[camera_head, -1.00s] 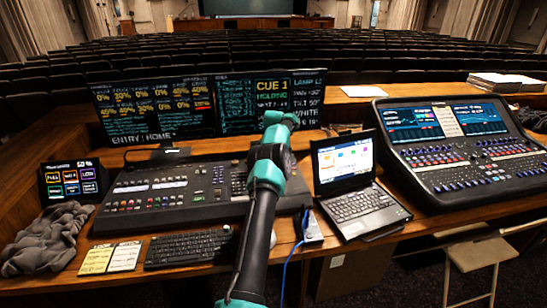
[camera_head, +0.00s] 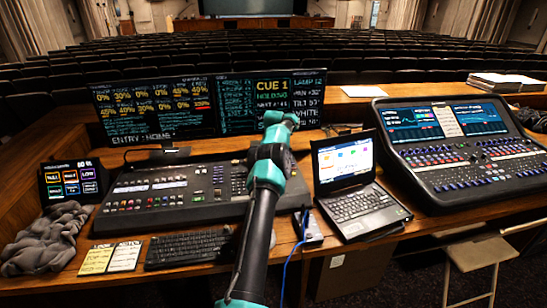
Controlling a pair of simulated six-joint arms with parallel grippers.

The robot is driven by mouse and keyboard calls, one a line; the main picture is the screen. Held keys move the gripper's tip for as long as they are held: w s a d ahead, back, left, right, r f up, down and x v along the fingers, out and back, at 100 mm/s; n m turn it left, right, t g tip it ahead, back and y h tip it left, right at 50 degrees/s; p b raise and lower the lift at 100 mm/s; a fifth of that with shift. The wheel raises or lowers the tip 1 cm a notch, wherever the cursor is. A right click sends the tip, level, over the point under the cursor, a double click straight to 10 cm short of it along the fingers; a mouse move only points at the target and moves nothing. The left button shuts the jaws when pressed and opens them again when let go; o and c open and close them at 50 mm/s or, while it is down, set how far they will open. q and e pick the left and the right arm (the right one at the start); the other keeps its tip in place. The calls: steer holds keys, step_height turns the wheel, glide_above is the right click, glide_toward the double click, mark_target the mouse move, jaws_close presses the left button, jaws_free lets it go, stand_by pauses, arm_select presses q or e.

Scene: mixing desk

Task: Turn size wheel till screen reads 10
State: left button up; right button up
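The lighting console (camera_head: 150,200) lies on the desk left of centre, with rows of coloured keys and faders. I cannot make out which control is the size wheel; part of the console is hidden behind my arm. The right monitor (camera_head: 240,105) shows "CUE 1 HOLDING" and a lamp list with pan and tilt; I cannot read a size value. One teal and black arm of mine rises from the bottom centre over the console's right part. Neither gripper shows.
A small touchscreen (camera_head: 70,180), grey cloth (camera_head: 45,240), notes (camera_head: 110,258) and a keyboard (camera_head: 188,247) are on the left. A laptop (camera_head: 352,190) and an audio mixer (camera_head: 465,150) stand right. A blue cable (camera_head: 290,262) hangs over the front edge.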

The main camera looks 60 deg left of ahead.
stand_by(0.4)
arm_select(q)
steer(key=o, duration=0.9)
